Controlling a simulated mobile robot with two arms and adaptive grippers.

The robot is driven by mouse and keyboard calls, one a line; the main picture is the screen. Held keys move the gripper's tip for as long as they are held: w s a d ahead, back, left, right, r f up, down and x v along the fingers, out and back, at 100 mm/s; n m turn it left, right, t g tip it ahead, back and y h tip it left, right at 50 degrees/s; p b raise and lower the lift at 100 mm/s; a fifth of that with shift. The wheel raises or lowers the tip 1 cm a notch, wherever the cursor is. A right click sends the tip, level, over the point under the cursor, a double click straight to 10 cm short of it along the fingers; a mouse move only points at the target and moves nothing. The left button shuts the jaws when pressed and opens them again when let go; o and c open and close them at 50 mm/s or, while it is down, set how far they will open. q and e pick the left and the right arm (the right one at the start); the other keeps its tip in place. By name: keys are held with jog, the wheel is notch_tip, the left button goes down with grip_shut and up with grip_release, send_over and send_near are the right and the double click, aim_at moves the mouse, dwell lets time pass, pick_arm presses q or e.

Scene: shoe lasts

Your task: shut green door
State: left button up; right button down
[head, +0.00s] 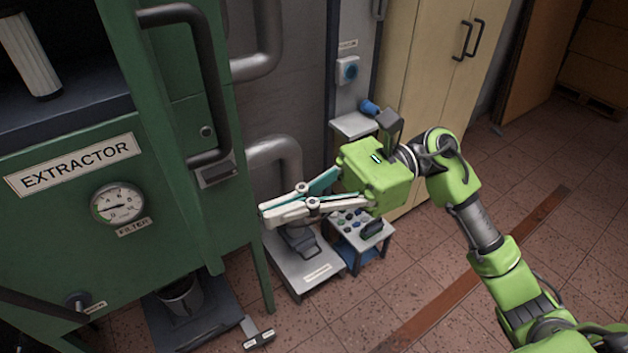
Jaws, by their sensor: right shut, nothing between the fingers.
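The green extractor cabinet (60,230) fills the left side of the head view. A green door panel (165,110) with a long dark handle (215,85) and a small latch plate (216,173) stands at its right. I cannot tell how far it is open; a dark opening shows to its left. My right gripper (265,213) is shut and empty. Its fingers point left, with the tips close to the cabinet's right edge, below and right of the handle. I cannot tell whether they touch it. My left gripper is not in view.
A small trolley (312,272) and a stand with knobs (385,240) are below my right gripper. Grey pipes (275,150) run behind it. A beige cupboard (430,60) stands at the back. Tiled floor (560,250) is clear at the right.

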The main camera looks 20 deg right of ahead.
jog(key=a+p, duration=0.1)
jog(key=a, duration=0.2)
jog(key=s+a+p, duration=0.1)
jog(key=a, duration=0.1)
jog(key=shift+a+p, duration=0.3)
jog(key=shift+a, duration=0.1)
jog(key=shift+f, duration=0.1)
